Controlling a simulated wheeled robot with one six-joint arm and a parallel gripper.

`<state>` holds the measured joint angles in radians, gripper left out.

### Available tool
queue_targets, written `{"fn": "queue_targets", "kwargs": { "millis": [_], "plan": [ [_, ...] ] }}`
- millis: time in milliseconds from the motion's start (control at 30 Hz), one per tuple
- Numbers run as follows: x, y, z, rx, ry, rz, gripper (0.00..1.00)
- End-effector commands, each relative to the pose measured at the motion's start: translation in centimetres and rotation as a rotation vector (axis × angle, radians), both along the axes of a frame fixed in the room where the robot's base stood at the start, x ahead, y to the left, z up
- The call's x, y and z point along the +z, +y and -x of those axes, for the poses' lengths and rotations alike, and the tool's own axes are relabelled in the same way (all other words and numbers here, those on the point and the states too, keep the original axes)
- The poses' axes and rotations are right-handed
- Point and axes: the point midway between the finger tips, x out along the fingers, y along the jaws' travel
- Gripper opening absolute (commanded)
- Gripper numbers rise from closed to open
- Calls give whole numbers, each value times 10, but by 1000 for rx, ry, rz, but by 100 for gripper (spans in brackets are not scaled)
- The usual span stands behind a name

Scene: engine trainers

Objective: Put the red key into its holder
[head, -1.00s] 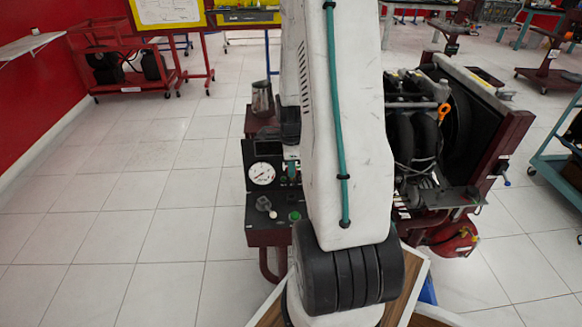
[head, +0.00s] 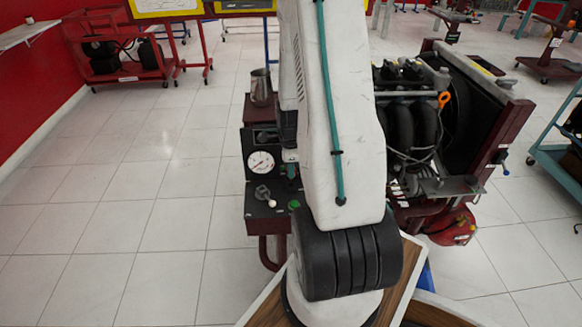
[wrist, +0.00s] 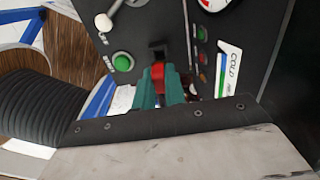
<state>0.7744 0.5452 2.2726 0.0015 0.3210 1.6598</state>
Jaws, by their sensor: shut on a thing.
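The red key (wrist: 158,72) is between the teal fingertips of my gripper (wrist: 158,88) in the wrist view, and the gripper is shut on it. A small dark fitting (wrist: 157,50) on the black control panel (wrist: 225,48) lies just beyond the key's tip. It looks like the key's holder. The key looks lined up with it, but I cannot tell whether it is touching or inside. In the head view my arm covers the gripper and key; the panel (head: 254,194) shows to the left of the arm.
The panel carries a green button (wrist: 122,62), a white-tipped lever (wrist: 104,22) and a gauge (head: 260,162). A metal jug (head: 260,87) stands above it. The engine (head: 415,115) is to the right of my arm. Clear tiled floor lies left.

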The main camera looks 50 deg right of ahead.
Motion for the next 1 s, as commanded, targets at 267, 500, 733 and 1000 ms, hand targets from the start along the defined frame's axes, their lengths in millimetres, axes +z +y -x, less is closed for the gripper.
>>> {"fn": "queue_targets", "kwargs": {
  "millis": [267, 500, 733, 1000],
  "plan": [
    [-5, 1, -1, 0, 0, 0, 0],
    [-5, 1, -1, 0, 0, 0, 0],
    [-10, 1, -1, 0, 1, -1, 0],
    [-18, 1, -1, 0, 1, -1, 0]
  ]
}}
